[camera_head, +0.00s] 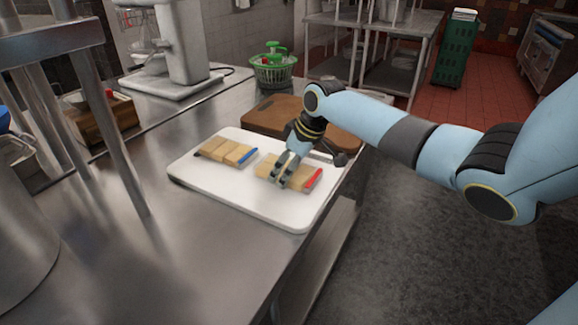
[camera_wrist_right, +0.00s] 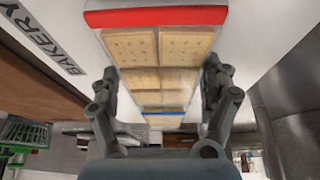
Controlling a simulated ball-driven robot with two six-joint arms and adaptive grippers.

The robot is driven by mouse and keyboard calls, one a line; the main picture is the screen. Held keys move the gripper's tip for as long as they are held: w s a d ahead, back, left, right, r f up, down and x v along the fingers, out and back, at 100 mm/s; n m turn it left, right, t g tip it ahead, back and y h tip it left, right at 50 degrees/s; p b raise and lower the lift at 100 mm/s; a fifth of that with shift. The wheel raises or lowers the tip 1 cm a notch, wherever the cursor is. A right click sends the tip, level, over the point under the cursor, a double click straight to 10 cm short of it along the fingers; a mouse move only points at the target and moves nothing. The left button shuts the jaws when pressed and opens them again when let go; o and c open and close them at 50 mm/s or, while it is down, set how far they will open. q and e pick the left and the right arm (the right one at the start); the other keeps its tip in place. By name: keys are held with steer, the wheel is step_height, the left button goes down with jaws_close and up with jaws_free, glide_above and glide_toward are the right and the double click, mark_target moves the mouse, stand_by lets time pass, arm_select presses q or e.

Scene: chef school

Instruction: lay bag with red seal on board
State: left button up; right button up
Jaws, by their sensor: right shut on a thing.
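The bag with the red seal (camera_head: 312,180) holds tan crackers and is at the right part of the white board (camera_head: 230,195) in the head view. It lies flat on the board or just above it; I cannot tell which. My right gripper (camera_head: 280,180) comes down over the bag's middle and is shut on it. In the right wrist view the bag (camera_wrist_right: 145,48) runs between the two fingers (camera_wrist_right: 160,85), its red seal at the top. My left gripper is not in view.
A similar bag with a blue seal (camera_head: 243,156) lies on the board's left part. A brown wooden board (camera_head: 265,115) lies behind. A green basket (camera_head: 272,72), a grey mixer (camera_head: 180,50) and a wooden box (camera_head: 103,118) stand farther back.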

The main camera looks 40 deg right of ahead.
steer(key=o, duration=1.1)
steer(key=v, duration=1.2)
